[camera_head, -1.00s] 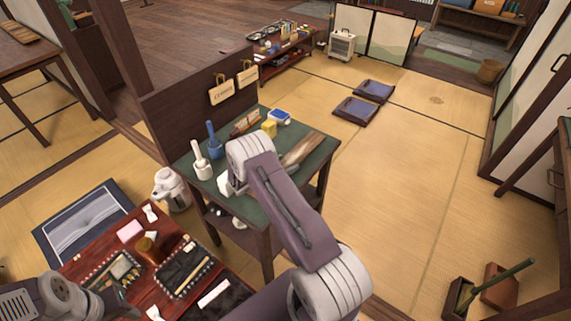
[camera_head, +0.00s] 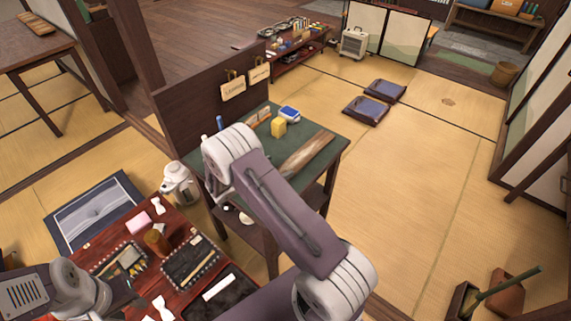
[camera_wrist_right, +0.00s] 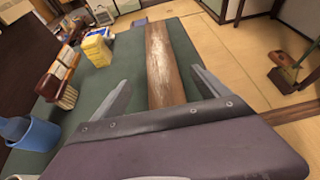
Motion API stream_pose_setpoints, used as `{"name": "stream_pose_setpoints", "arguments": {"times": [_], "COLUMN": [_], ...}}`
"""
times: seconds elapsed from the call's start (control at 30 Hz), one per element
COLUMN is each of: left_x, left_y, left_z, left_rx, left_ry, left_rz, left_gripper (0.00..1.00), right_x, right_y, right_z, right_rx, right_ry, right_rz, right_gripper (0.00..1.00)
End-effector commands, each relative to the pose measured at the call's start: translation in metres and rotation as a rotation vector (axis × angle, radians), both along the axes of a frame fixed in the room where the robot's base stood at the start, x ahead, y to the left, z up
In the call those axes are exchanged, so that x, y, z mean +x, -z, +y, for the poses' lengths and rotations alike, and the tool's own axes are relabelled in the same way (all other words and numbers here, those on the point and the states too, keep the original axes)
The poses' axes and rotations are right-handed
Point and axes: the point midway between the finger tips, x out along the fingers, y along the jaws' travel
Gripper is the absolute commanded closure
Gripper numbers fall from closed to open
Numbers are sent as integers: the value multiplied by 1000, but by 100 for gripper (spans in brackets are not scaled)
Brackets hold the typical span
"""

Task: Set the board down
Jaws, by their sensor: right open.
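The board (camera_head: 307,153), a long worn brown wooden plank, lies flat on the green table top (camera_head: 328,143). In the right wrist view the board (camera_wrist_right: 165,65) runs away from me between the two spread fingers of my right gripper (camera_wrist_right: 160,80). That gripper is open; contact with the board cannot be made out. In the head view my right arm hides the gripper and the table's left part. My left arm shows at the bottom left; its jaw state is unclear.
A yellow block (camera_wrist_right: 97,48), a wooden rack (camera_wrist_right: 62,75) and a blue cup (camera_wrist_right: 35,132) stand left of the board. A blue-and-white box (camera_head: 289,113) sits at the table's back. A red low table (camera_head: 125,225) with trays stands at the left.

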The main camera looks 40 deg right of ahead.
Motion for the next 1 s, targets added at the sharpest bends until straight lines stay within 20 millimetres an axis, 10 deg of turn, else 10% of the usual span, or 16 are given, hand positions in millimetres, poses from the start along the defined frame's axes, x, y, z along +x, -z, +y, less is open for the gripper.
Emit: {"name": "stream_pose_setpoints", "arguments": {"times": [0.27, 0.43, 0.63, 1.0], "left_x": [0, 0, 0, 0], "left_y": [0, 0, 0, 0], "left_z": [0, 0, 0, 0], "left_rx": [0, 0, 0, 0], "left_ry": [0, 0, 0, 0], "left_rz": [0, 0, 0, 0], "left_gripper": [64, 64, 64, 64], "right_x": [-10, -94, -187, -205], "right_y": [-7, -22, -44, -66], "right_z": [8, 28, 116, 164], "right_rx": [28, 353, 854, 1106], "right_ry": [35, 436, 1142, 1595], "right_rz": [-11, -171, -562, -862], "right_gripper": [14, 14, 14, 14]}}
